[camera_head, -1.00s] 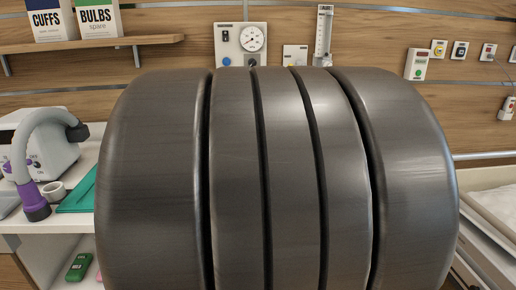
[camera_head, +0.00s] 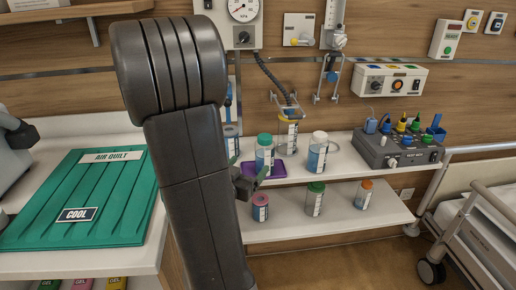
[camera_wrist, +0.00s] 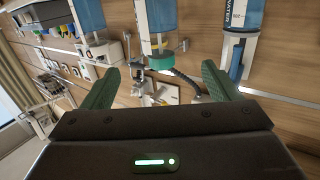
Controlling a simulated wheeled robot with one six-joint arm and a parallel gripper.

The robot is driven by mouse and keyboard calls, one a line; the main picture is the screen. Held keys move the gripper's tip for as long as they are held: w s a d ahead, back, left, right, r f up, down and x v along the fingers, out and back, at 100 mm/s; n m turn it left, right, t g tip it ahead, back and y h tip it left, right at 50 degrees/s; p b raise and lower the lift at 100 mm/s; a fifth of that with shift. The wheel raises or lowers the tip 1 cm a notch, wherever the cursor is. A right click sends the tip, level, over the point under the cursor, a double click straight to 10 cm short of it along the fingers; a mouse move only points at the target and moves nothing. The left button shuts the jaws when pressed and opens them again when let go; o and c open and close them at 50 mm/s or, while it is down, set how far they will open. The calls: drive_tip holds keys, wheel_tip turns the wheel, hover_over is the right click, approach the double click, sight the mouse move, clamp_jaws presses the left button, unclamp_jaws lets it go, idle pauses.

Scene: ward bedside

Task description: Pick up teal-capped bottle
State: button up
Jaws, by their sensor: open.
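The teal-capped bottle (camera_head: 264,158) stands upright on the upper shelf beside a purple tray; I cannot tell if its base touches the tray. It has a clear and blue body with a white label. In the wrist view, the teal cap (camera_wrist: 160,62) shows inverted, beyond and between the spread green fingers of my gripper (camera_wrist: 160,82). Nothing is held between them.
The purple tray (camera_head: 278,171) lies close by. Green-capped (camera_head: 315,200), orange-capped (camera_head: 364,195) and pink-capped (camera_head: 260,208) containers stand on the lower shelf. A grey device (camera_head: 398,150) is at the right.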

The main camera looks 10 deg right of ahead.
sight(267, 143)
drive_tip(key=x, duration=0.9)
drive_tip(key=p+x, duration=0.1)
drive_tip(key=x, duration=0.4)
drive_tip(key=shift+d+r, duration=0.1)
drive_tip(key=shift+r, duration=0.25)
drive_tip(key=shift+c, duration=0.2)
drive_tip(key=c, duration=1.2)
